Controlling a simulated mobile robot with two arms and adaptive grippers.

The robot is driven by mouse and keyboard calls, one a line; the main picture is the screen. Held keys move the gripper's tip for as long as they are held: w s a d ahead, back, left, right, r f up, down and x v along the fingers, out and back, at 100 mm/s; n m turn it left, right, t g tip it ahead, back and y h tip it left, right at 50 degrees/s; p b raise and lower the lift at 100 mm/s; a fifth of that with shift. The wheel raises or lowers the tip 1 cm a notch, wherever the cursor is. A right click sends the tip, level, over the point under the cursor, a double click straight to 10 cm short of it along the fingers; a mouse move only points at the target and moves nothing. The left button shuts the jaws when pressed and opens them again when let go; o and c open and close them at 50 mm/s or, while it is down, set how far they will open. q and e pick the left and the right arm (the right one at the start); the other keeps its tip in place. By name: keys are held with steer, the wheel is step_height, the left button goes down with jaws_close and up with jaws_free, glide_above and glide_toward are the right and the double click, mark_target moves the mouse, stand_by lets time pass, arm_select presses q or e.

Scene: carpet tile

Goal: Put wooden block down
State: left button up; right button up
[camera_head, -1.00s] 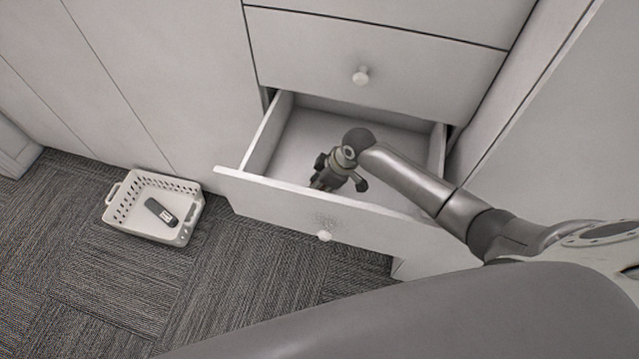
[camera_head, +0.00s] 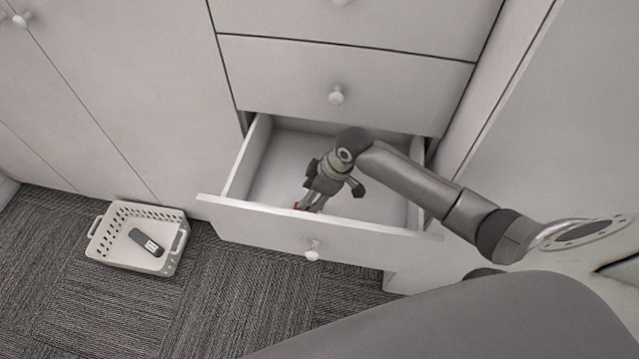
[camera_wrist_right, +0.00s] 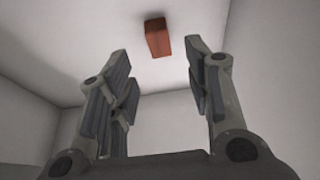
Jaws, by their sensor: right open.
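The wooden block (camera_wrist_right: 158,38) is small and reddish-brown. In the right wrist view it is beyond my right gripper's fingertips (camera_wrist_right: 160,65), roughly in line with the gap between them and not touching either finger. It appears to be on the inside floor of the open drawer (camera_head: 225,205). My right gripper (camera_head: 311,200) is open and reaches down into this drawer. In the head view only a small red bit of the block shows by the fingertips, and the drawer front hides the rest. My left gripper is not in view.
A white perforated basket (camera_head: 110,256) with a dark remote (camera_head: 147,242) in it sits on the carpet at the left. Closed drawers (camera_head: 370,75) are above the open one. A tall panel (camera_head: 540,140) stands to the right.

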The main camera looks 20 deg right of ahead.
steer(key=v, duration=0.5)
steer(key=shift+d+r, duration=0.1)
steer(key=shift+r, duration=0.15)
steer(key=shift+r, duration=0.1)
